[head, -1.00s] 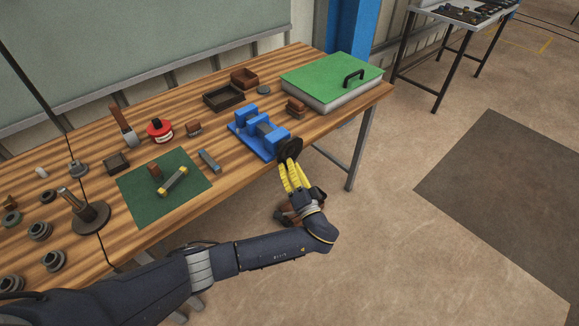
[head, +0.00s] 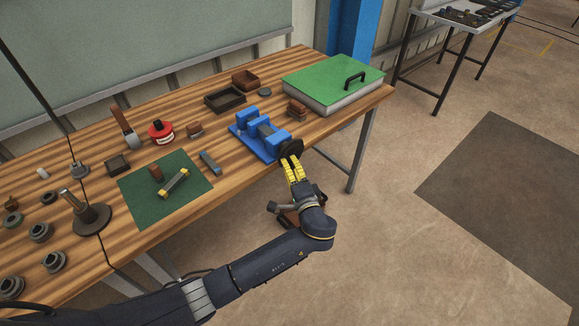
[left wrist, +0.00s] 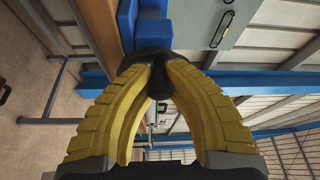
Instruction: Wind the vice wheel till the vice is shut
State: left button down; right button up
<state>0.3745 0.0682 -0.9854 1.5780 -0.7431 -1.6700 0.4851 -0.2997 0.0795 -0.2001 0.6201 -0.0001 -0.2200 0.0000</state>
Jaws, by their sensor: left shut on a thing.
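The fingers hide part of the wheel. My right gripper is not in view.
A green-topped box with a black handle (head: 333,80) stands right of the vice. A green mat (head: 150,205), a red tin (head: 160,132) and dark trays (head: 225,99) lie on the bench.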

pick_arm(q)
jog(key=shift+d+r+m, duration=0.15)
jog(key=shift+r+m, duration=0.1)
jog(key=shift+m, duration=0.35)
jog(key=shift+g, duration=0.3)
jog(key=c, duration=1.2)
grip_release()
jog(key=v, duration=1.2)
